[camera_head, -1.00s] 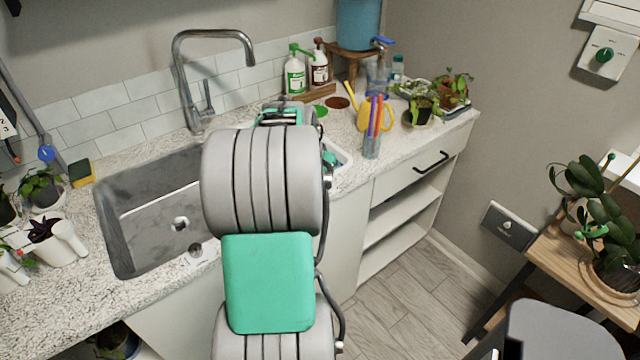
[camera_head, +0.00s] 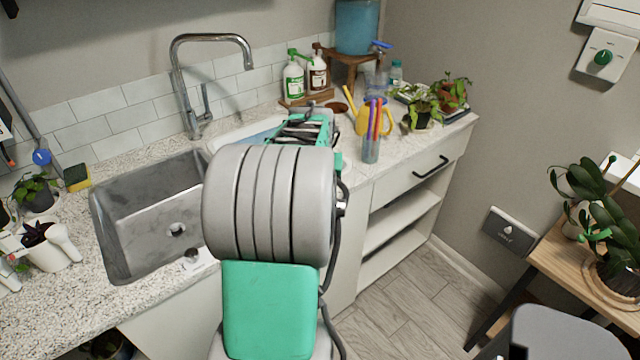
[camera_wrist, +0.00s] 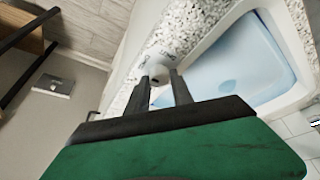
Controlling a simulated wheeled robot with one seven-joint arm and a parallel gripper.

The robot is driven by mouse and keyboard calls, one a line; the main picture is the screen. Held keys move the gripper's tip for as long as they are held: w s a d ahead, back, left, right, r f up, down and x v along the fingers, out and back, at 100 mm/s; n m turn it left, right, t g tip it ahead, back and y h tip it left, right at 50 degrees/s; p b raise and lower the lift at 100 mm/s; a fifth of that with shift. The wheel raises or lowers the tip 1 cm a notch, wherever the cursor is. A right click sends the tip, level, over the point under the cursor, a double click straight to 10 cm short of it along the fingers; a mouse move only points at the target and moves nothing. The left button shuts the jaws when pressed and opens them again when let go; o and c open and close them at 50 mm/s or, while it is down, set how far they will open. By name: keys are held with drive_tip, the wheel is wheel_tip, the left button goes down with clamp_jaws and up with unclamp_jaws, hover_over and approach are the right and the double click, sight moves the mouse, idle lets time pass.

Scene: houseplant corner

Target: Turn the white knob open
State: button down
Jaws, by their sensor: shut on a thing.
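The white knob (camera_wrist: 157,69) shows in the wrist view on a small white plate at the speckled counter's edge, beside a white basin (camera_wrist: 284,62) holding pale blue water. My gripper (camera_wrist: 160,77) is shut on the knob, with one dark finger on each side of it. Part of the basin (camera_head: 222,137) also shows in the head view, left of my arm. There my arm hides the knob and the fingertips, and only the back of the hand shows.
A grey metal sink (camera_head: 125,215) with a tall faucet (camera_head: 181,90) lies left of my arm. To the right stand a cup of colored sticks (camera_head: 371,148), a yellow watering can (camera_head: 377,122) and potted plants (camera_head: 421,108). Soap bottles (camera_head: 293,82) stand behind.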

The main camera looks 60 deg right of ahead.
drive_tip(key=c, duration=1.1)
unclamp_jaws()
drive_tip(key=v, duration=0.8)
drive_tip(key=shift+d, duration=0.1)
